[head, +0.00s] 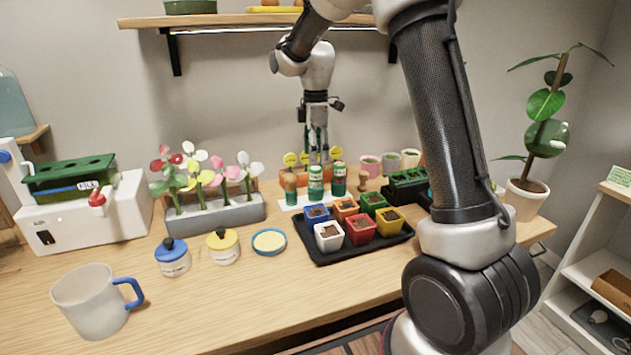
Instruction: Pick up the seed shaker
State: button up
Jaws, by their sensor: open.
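Two green containers with white bands stand upright side by side at the back middle of the table; they look like shakers. One is the left green container (315,184), the other the right green container (339,180). Which one is the seed shaker I cannot tell, as the labels are too small to read. My gripper (318,152) points down, open and empty, just above and behind them in the picture. Its exact distance from them is hard to judge.
A black tray (322,258) with several colored pots stands in front of the containers. A grey flower planter (217,215) is to the left. Yellow round markers (290,159) stand close around my gripper. A shelf (240,20) hangs above. A mug (92,303) stands front left.

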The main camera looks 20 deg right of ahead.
aim_at(316, 168)
notch_tip(316, 168, down, 8)
jog(key=shift+r, duration=0.15)
jog(key=shift+c, duration=0.3)
jog(key=c, duration=1)
